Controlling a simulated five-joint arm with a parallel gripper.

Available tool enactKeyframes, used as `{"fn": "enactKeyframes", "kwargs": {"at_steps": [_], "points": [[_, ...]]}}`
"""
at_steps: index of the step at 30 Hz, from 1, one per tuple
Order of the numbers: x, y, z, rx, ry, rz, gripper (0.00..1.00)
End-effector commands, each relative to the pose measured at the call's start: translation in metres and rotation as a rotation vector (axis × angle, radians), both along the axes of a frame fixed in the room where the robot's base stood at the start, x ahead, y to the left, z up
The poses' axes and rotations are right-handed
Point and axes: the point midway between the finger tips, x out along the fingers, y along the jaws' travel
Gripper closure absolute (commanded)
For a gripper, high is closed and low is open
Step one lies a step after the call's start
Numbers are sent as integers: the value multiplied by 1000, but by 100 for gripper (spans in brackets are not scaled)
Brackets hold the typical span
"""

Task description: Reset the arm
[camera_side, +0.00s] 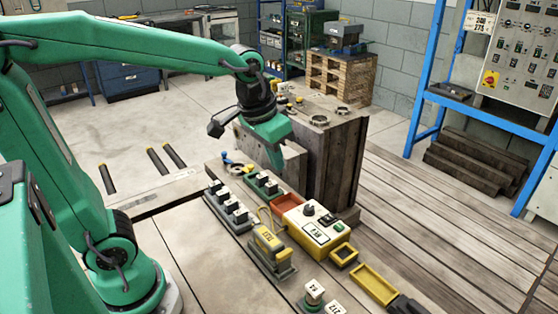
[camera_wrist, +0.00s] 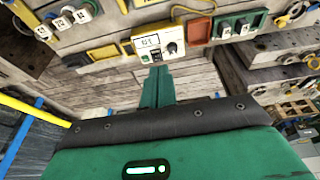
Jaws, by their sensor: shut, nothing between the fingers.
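My gripper (camera_side: 276,158) hangs from the green arm in the side view, with its fingers pointing down. It is above the back end of the row of small boxes and beside a wooden block. In the wrist view its green fingers (camera_wrist: 158,72) lie together, shut and empty. A yellow and white control box (camera_side: 311,226) with a dark knob stands to the right of and nearer than the gripper in the side view. It also shows just past the fingertips in the wrist view (camera_wrist: 157,42). The fingers appear apart from everything.
Black switch blocks (camera_side: 228,207), a yellow tagged block (camera_side: 268,243), a red-brown tray (camera_side: 287,203) and a yellow tray (camera_side: 374,285) crowd the bench. A tall wooden block (camera_side: 333,165) stands close behind. A blue rack (camera_side: 425,85) stands at right. Bare planks lie at front left.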

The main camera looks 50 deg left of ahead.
Motion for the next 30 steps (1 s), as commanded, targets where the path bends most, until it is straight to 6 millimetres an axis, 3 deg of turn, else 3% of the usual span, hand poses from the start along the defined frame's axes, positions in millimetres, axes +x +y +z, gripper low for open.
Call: {"fn": "enactKeyframes", "kwargs": {"at_steps": [7,15,21,30], "points": [[-43,13,9,4,-82,3,100],[-85,24,5,15,-160,6,100],[-102,28,0,22,-197,6,100],[-107,29,-2,24,-205,6,100]]}}
